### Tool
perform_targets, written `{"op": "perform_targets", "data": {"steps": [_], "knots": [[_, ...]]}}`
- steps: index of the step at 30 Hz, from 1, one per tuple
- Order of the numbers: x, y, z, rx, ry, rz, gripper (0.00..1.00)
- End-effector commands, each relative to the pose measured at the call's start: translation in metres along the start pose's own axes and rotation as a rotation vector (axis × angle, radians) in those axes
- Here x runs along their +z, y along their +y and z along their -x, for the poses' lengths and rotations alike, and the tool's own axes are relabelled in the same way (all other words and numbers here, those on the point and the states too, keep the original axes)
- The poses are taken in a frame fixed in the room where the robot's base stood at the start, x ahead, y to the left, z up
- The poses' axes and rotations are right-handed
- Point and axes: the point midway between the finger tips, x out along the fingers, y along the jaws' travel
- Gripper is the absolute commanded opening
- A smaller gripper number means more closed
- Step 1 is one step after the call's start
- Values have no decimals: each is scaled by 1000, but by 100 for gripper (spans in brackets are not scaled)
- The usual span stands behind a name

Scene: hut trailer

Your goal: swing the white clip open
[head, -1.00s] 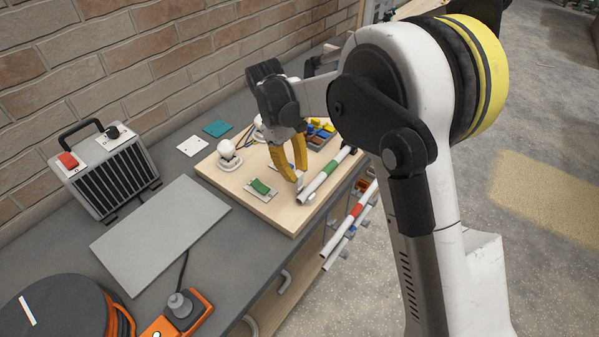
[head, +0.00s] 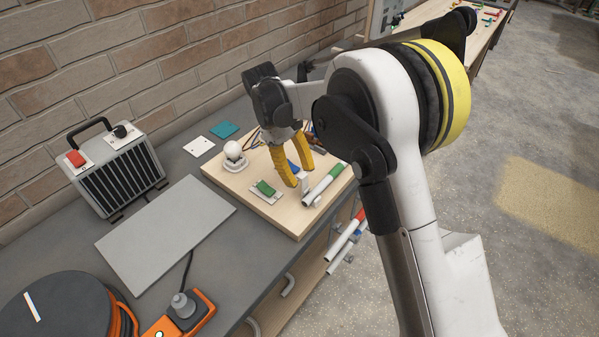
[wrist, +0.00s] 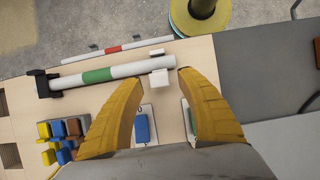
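The white clip (wrist: 159,78) is a small white block at the right end of a white tube with a green band (wrist: 97,75). In the head view the clip (head: 304,184) shows beside the near end of the tube (head: 325,183). My gripper (wrist: 156,78) has its two yellow fingers spread, with nothing between them in its grip. In the wrist view the clip lies in the gap between the fingertips; I cannot tell whether either finger touches it. In the head view my gripper (head: 305,168) is low over the board, just behind the clip.
The wooden board (head: 233,184) also carries a blue rocker (wrist: 141,128), a green rocker (head: 265,188) and a white bulb (head: 232,151). Coloured blocks (wrist: 58,140) and a black clip (wrist: 42,84) are at the wrist view's left. A red-banded tube (wrist: 112,48) lies beyond the board edge.

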Motion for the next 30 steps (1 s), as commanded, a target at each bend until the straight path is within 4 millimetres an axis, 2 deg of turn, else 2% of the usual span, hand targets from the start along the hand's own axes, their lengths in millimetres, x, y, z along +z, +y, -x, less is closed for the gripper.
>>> {"op": "perform_targets", "data": {"steps": [6,9,14,21,25,30], "knots": [[0,0,1,0,0,0,45],[0,0,8,0,0,0,45],[0,0,37,0,0,1,45],[0,0,90,0,0,0,45],[0,0,109,0,0,0,45],[0,0,120,0,0,0,45]]}}
